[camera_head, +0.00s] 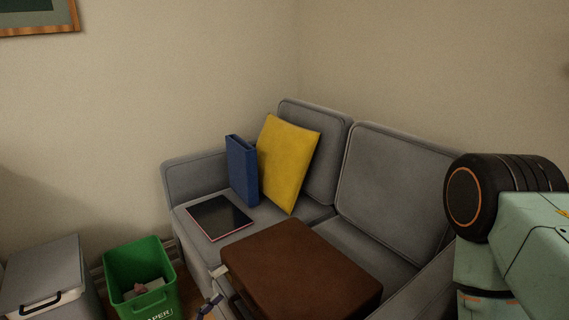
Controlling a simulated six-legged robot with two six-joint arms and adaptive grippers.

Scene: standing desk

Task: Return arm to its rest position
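My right arm (510,230) comes in at the right edge. It shows a mint-green link and a black joint with an orange ring. The arm covers the right end of the sofa. Its gripper is outside the picture. I cannot make out my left arm or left gripper. A small grey-blue piece (210,304) shows low by the brown case, and I cannot tell what it is.
A grey sofa (385,190) holds a brown case (300,270), a dark tablet (220,217), a blue binder (241,170) and a yellow cushion (287,162). A green paper bin (140,258) and a grey lidded box (45,270) stand left. A framed picture (38,32) hangs upper left.

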